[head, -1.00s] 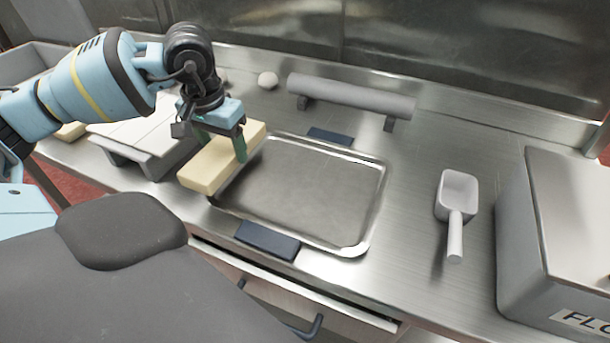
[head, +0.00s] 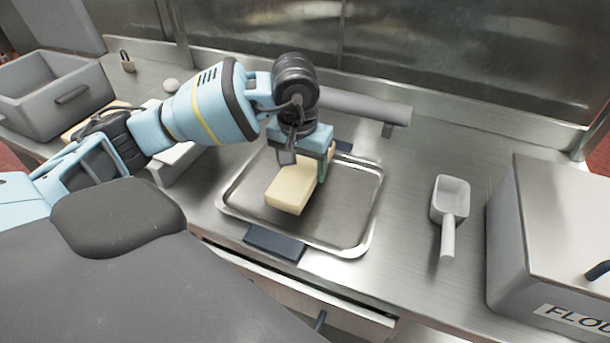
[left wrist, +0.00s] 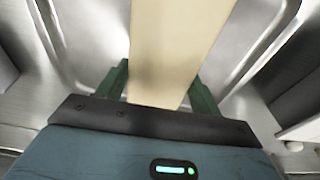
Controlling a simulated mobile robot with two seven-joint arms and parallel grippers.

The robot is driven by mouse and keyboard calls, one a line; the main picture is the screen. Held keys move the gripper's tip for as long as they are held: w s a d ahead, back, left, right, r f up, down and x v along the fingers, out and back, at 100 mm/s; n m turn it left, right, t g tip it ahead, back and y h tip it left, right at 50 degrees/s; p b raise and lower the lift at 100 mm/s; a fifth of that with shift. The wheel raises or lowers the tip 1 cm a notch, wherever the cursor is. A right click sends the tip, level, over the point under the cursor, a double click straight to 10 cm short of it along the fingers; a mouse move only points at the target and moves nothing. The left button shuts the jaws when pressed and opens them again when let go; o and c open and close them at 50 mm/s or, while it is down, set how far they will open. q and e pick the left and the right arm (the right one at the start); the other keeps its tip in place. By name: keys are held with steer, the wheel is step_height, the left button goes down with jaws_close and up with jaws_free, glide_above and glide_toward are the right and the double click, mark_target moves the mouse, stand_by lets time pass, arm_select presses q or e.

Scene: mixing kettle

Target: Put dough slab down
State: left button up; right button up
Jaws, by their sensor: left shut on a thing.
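The dough slab (head: 292,188) is a pale yellow block. My left gripper (head: 318,165) is shut on it and holds it over the metal tray (head: 345,245). Whether the slab touches the tray floor is hard to tell. In the left wrist view the slab (left wrist: 175,50) runs between the two green fingers, with the tray's rim (left wrist: 265,45) to either side. The tray lies flat on the steel counter, with no other thing seen in it. My right gripper is not in view.
A grey scoop (head: 449,205) lies right of the tray, beside a grey flour bin (head: 550,250). A grey roller (head: 365,108) on supports stands behind the tray. A dark blue pad (head: 274,242) sits at the tray's front edge. A grey tub (head: 50,95) stands at far left.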

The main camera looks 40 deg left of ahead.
mark_target(306, 178)
arm_select(q)
steer(key=shift+w+d, duration=0.1)
steer(key=shift+d, duration=0.1)
steer(key=shift+d+f, duration=0.15)
steer(key=shift+f, duration=0.15)
steer(key=shift+w+f+p, duration=0.1)
steer(key=shift+f+p, duration=0.2)
steer(key=shift+f, duration=1.15)
steer(key=shift+f, duration=0.15)
steer(key=o, duration=1.5)
steer(key=shift+c, duration=0.2)
steer(key=r, duration=0.4)
steer(key=s+r, duration=0.1)
steer(key=r, duration=0.7)
steer(key=shift+s+d, duration=0.15)
steer(key=shift+s, duration=0.1)
